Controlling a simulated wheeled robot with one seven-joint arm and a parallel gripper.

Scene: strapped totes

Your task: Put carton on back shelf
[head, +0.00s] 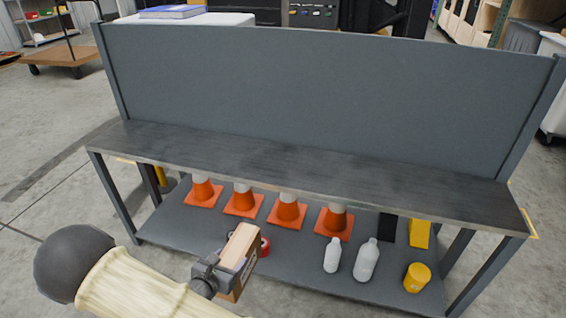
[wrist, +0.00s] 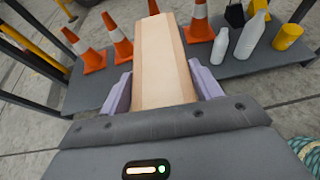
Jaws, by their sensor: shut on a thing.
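A tan carton (head: 240,243) is between the jaws of my gripper (head: 231,270), at the lower middle of the head view. In the wrist view my gripper (wrist: 163,92) has a pale purple finger on each side of the carton (wrist: 160,55), which points away from the palm. The carton is in front of the dark grey shelf unit, near its lower shelf (head: 300,258). The unit's upper shelf (head: 300,165) is bare, with a tall grey back panel (head: 320,95) behind it.
Several orange and white cones (head: 287,210) stand on the lower shelf. To their right are two white bottles (head: 366,262), a yellow tub (head: 417,277) and a yellow object (head: 419,234). A red round thing (head: 265,245) is partly hidden behind the carton. Grey legs (head: 112,200) bound the unit.

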